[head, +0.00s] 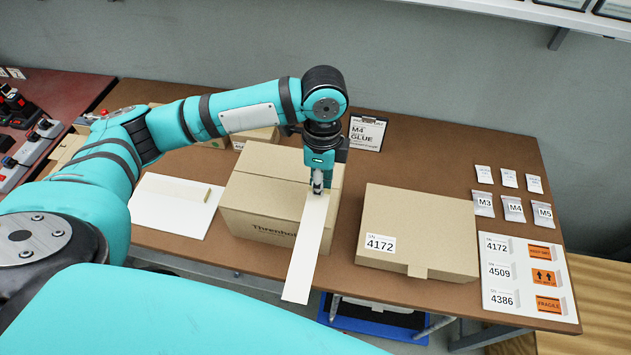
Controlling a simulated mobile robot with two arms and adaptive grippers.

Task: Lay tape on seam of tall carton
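The tall carton (262,188) is a brown box with printed lettering on its front, standing at the middle of the brown table. My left gripper (318,190) points down over the right part of its top. It appears shut on the far end of a long cream tape strip (306,250). The strip runs toward the camera, past the carton's front edge, and its near end hangs free. I cannot tell whether the strip touches the carton top. The strip and gripper hide part of the carton's right side. My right gripper is not in view.
A flat carton (420,225) labelled 4172 lies close on the right. A label sheet (500,306) and small packets (513,209) are farther right. A white sheet (165,222) with a short cream strip lies left. A clipboard (368,133) and smaller boxes are behind.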

